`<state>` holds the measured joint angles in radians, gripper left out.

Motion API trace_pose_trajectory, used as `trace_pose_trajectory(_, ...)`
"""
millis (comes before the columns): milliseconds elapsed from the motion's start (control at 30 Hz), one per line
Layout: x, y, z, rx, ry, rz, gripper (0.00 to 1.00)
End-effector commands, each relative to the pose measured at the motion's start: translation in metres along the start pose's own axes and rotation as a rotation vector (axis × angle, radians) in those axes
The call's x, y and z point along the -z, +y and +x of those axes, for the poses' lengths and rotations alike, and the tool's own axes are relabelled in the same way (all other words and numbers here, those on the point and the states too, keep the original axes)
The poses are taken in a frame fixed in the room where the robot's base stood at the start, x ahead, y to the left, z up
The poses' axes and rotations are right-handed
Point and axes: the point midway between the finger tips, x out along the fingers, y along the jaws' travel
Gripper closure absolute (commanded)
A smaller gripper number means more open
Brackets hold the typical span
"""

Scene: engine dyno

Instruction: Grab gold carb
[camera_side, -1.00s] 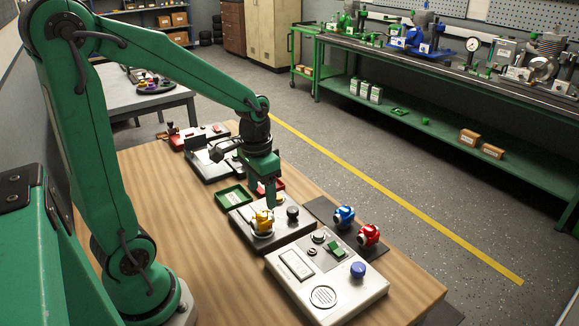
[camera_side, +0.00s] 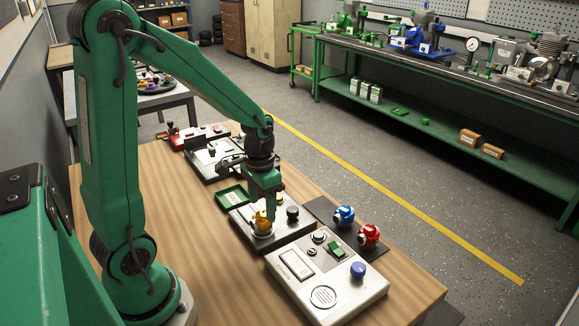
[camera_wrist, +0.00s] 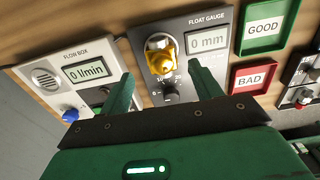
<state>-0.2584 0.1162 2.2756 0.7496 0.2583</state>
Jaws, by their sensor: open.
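The gold carb (camera_side: 261,224) sits on the float gauge box (camera_side: 240,219), near its left end in the side view. In the wrist view the gold carb (camera_wrist: 165,58) is on a silver mount beside the gauge's 0 mm display. My gripper (camera_side: 270,208) is just above and beside the carb in the side view and partly covers it. In the wrist view my gripper (camera_wrist: 160,80) has its two green fingers wide apart, with the carb beyond and between them. Nothing is held. I cannot tell whether a finger touches the carb.
A flow box (camera_side: 352,300) stands in front, with a blue knob. A blue carb (camera_side: 344,216) and a red carb (camera_side: 369,236) sit on a dark mat to the right.

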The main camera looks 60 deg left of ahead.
Motion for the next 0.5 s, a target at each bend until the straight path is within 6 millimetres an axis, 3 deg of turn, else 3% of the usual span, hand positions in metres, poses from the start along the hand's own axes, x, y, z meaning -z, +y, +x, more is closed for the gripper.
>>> trace_pose_trajectory(233, -0.001, -0.001, 0.01, -0.001, -0.003, -0.001, 0.36)
trace_pose_trajectory(500, -0.001, -0.003, 0.038, -0.001, -0.004, -0.001, 0.36)
